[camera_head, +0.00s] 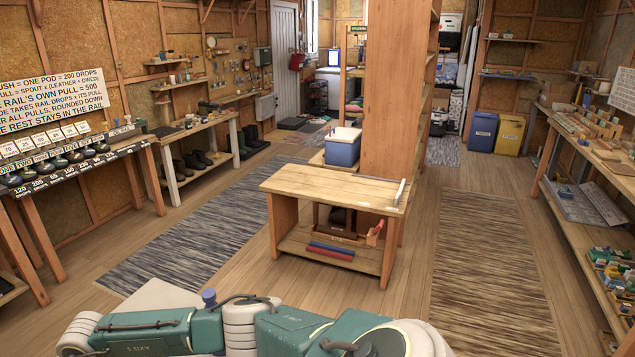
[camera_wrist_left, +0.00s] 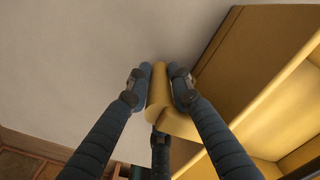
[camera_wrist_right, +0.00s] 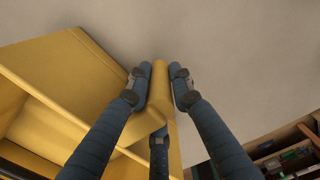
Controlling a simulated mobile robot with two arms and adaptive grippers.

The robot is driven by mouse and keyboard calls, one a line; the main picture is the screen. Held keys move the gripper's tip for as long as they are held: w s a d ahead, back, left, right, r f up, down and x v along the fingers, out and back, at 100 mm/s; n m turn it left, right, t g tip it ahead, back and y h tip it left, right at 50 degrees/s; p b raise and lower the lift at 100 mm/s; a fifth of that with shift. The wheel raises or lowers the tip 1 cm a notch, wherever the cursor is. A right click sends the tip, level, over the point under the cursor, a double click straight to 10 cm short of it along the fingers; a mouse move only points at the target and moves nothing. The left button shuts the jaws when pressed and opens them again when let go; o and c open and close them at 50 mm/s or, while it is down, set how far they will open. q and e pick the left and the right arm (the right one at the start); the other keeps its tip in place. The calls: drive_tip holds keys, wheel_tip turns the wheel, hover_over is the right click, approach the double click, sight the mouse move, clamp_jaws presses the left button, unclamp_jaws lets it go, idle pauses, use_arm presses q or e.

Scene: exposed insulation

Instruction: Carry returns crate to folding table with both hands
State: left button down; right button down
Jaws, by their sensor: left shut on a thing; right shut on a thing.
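The yellow returns crate (camera_wrist_left: 285,105) shows at the right of the left wrist view and at the left of the right wrist view (camera_wrist_right: 75,62). My left gripper (camera_wrist_left: 159,85) is shut on a rounded yellow grip at the crate's side. My right gripper (camera_wrist_right: 160,85) is shut on a matching grip at the other side. The crate and both grippers are out of the head view, so what the crate holds is hidden. I cannot identify a folding table for sure in the head view.
A wooden bench (camera_head: 335,187) with a lower shelf stands ahead, beside a tall wooden shelf unit (camera_head: 396,100). A striped rug (camera_head: 490,265) lies along the right aisle, another (camera_head: 195,240) along the left. Blue (camera_head: 483,131) and yellow (camera_head: 508,134) bins stand at back right. Both aisles look clear.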

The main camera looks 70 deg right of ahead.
use_arm(q)
drive_tip(key=shift+s+a+f, duration=0.15)
drive_tip(key=shift+a+f, duration=0.05)
use_arm(e)
drive_tip(key=shift+s+d+f, duration=0.25)
use_arm(q)
drive_tip(key=c, duration=1.5)
unclamp_jaws()
drive_tip(key=shift+c, duration=0.2)
use_arm(e)
drive_tip(key=c, duration=1.5)
unclamp_jaws()
drive_tip(key=shift+a, duration=0.1)
drive_tip(key=shift+c, duration=0.2)
use_arm(q)
drive_tip(key=shift+o, duration=0.3)
drive_tip(key=shift+d, duration=0.1)
use_arm(e)
drive_tip(key=shift+w, duration=0.15)
use_arm(q)
drive_tip(key=o, duration=0.5)
use_arm(e)
drive_tip(key=shift+a+r, duration=0.1)
use_arm(q)
drive_tip(key=shift+f, duration=0.1)
use_arm(e)
drive_tip(key=shift+o, duration=0.5)
drive_tip(key=o, duration=0.5)
drive_tip(key=shift+c, duration=0.2)
